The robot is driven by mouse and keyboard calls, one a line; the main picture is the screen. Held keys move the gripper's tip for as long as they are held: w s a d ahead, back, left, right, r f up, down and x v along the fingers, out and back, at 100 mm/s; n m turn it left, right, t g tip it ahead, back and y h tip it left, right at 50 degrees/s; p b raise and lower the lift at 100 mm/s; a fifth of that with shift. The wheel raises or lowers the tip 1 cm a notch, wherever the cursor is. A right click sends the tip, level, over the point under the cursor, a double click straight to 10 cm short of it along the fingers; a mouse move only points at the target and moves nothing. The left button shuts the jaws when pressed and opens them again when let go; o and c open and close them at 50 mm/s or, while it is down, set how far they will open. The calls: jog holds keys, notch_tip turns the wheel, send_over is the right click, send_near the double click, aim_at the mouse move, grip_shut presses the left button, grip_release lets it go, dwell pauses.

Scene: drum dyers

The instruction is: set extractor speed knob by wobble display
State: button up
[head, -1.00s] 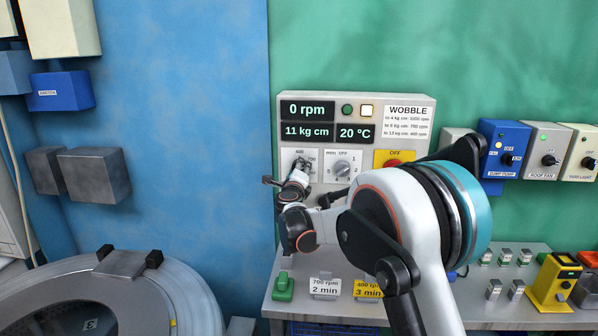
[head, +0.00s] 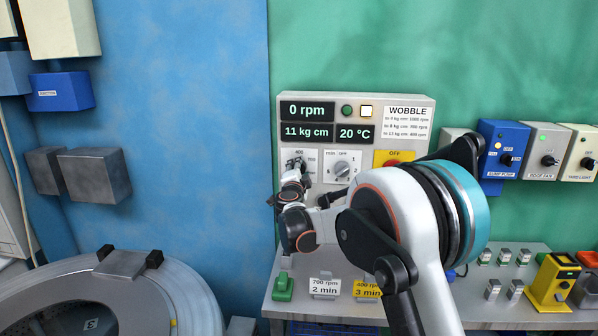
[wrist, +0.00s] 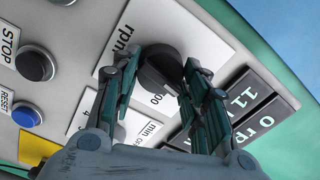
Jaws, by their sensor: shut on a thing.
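The speed knob (wrist: 160,64) is a dark round knob on a white plate marked rpm, seen in the wrist view. My gripper (wrist: 162,76) is shut on it, one finger on each side. In the head view my gripper (head: 295,172) covers most of the knob; the marks 400 and 700 show around it. The knob's pointer cannot be read clearly. The wobble display (head: 307,131) reads 11 kg cm. The speed display (head: 307,109) reads 0 rpm. The wobble chart (head: 408,122) lists limits in small print; its last line appears to pair 13 kg cm with 400 rpm.
A minute timer knob (head: 342,168) is close to the right of my gripper. The wrist view shows a black STOP button (wrist: 36,64) and a blue RESET button (wrist: 27,115). A shelf (head: 400,302) with cards lies below. A drum (head: 190,292) stands lower left.

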jog(key=shift+n, duration=0.8)
jog(key=o, duration=1.1)
jog(key=shift+a+f, duration=0.1)
jog(key=shift+c, duration=0.2)
jog(key=s, duration=1.2)
jog(key=shift+a, duration=0.15)
